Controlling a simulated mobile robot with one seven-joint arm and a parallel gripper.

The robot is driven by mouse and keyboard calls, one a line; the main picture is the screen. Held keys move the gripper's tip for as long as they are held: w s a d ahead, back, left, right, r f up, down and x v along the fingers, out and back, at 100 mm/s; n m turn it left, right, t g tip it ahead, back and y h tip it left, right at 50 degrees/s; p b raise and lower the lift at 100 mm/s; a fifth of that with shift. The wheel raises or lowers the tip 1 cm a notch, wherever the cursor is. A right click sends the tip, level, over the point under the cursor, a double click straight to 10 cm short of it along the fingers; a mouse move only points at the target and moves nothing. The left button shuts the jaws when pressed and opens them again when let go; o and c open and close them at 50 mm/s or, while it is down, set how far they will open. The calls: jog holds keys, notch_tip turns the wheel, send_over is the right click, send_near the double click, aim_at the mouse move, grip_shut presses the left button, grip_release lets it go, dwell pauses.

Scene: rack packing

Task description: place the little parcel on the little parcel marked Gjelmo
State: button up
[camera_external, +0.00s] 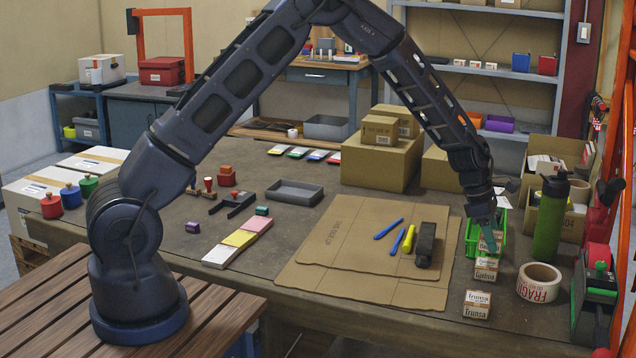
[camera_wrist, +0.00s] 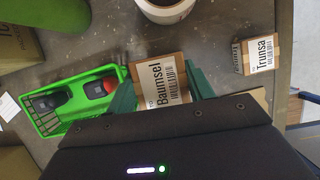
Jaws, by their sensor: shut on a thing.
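My gripper (camera_external: 487,226) points down at the right of the table. Its teal fingers are shut on a little parcel marked Baumsel (camera_wrist: 160,80), which shows between them in the wrist view. The held parcel (camera_external: 490,241) shows just above and behind another little parcel (camera_external: 486,269) in the external view; that label is small and seems to read Gjelmo. I cannot tell whether the two touch. The Gjelmo parcel cannot be made out in the wrist view. A little parcel marked Trunsa (camera_external: 477,304) stands nearer the front edge; it also shows in the wrist view (camera_wrist: 262,52).
A green basket (camera_external: 470,240) with dark and red items (camera_wrist: 98,88) stands close beside my gripper. A tape roll (camera_external: 538,282) and a green bottle (camera_external: 550,218) stand to the right. Flat cardboard (camera_external: 340,270) with pens and a dark tool lies to the left.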

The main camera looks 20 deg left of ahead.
jog(key=shift+f, duration=2.05)
jog(key=o, duration=1)
jog(key=shift+f, duration=0.1)
